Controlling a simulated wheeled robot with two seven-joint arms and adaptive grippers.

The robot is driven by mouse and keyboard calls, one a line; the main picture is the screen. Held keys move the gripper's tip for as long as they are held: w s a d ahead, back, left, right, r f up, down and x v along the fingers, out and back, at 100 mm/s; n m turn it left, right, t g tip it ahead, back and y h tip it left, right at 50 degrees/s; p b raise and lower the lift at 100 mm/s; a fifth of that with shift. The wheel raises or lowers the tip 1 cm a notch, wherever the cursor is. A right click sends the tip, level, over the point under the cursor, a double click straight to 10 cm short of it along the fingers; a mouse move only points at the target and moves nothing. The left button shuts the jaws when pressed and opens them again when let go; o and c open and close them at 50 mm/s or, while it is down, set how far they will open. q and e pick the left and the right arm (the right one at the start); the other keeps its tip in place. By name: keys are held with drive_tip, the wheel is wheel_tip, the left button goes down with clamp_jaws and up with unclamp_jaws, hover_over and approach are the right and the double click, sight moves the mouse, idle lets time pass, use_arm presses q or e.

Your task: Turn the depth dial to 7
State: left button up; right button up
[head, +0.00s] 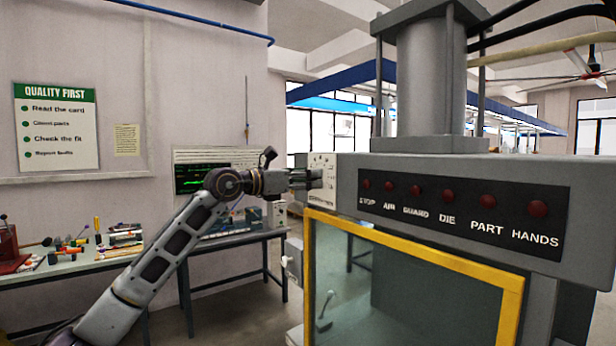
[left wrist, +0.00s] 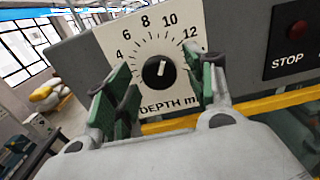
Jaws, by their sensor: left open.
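The depth dial is a black round knob (left wrist: 158,72) on a white scale plate (left wrist: 150,45) marked 4, 6, 8, 10, 12 and DEPTH. Its white pointer line leans slightly right of straight up in the left wrist view, roughly toward 10. My left gripper (left wrist: 162,76) is open, with a green-padded finger on each side of the knob in the picture. I cannot tell whether either finger touches it. In the head view my left gripper (head: 306,178) is at the plate (head: 322,172), on the press's left end, and hides the knob. My right gripper is out of view.
The press has a dark panel (head: 462,206) with several red lamps, and a yellow-framed guard (head: 420,254) below. A grey bench (head: 262,236) with a monitor (head: 200,172) stands behind my left arm. A tool-strewn table (head: 70,268) is at left.

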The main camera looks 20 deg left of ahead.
use_arm(q)
drive_tip(key=shift+w+d, duration=0.15)
drive_tip(key=shift+w, duration=0.05)
drive_tip(key=c, duration=1)
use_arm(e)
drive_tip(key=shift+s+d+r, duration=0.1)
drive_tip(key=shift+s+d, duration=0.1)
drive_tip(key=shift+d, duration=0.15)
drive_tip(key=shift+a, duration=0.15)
use_arm(q)
drive_tip(key=n+p, duration=0.1)
drive_tip(key=n, duration=0.7)
drive_tip(key=shift+n, duration=0.3)
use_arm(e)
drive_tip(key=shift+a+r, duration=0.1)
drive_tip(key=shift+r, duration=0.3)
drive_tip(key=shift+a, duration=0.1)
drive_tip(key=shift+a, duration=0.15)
